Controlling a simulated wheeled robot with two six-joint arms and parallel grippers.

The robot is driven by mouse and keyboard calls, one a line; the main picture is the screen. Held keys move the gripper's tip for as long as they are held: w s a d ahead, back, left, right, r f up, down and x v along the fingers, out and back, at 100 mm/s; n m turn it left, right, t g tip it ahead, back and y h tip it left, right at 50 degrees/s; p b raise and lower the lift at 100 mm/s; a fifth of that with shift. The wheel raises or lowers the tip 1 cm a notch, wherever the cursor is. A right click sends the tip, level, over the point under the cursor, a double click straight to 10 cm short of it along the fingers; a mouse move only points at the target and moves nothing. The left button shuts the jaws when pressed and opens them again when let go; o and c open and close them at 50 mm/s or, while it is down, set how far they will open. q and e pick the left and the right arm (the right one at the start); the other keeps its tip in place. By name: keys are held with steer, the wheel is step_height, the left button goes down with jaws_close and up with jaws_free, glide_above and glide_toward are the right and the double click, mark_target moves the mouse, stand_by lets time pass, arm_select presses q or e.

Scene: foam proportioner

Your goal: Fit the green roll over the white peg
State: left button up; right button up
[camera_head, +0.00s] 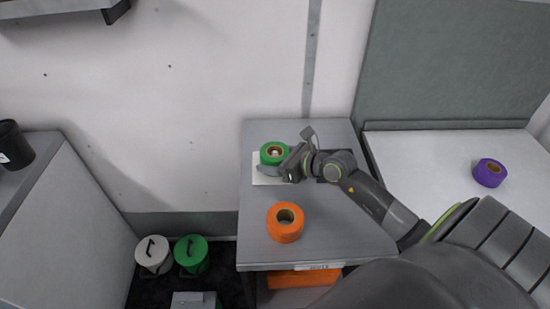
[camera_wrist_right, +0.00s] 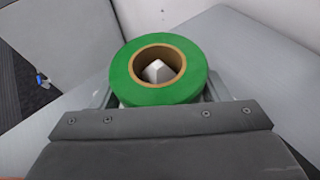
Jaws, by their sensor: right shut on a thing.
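The green roll (camera_head: 273,149) is at the far part of the grey table, over a white plate (camera_head: 264,181). My right gripper (camera_head: 280,163) reaches it from the right and is shut on it. In the right wrist view the green roll (camera_wrist_right: 124,88) lies between the fingers with its brown core facing the camera. The white peg (camera_wrist_right: 158,71) shows inside the core opening, with its pointed top visible. I cannot tell how far down the peg the roll sits. The left gripper is not in view.
An orange roll (camera_head: 285,234) stands on the near part of the grey table (camera_head: 340,236). A purple roll (camera_head: 489,173) lies on the white surface at the right. A wall rises behind the table.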

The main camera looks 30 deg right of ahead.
steer(key=o, duration=0.8)
steer(key=shift+c, duration=0.2)
steer(key=shift+p+v, duration=1.7)
steer(key=shift+v, duration=1.2)
steer(key=shift+p+v, duration=1.1)
steer(key=shift+v, duration=1.55)
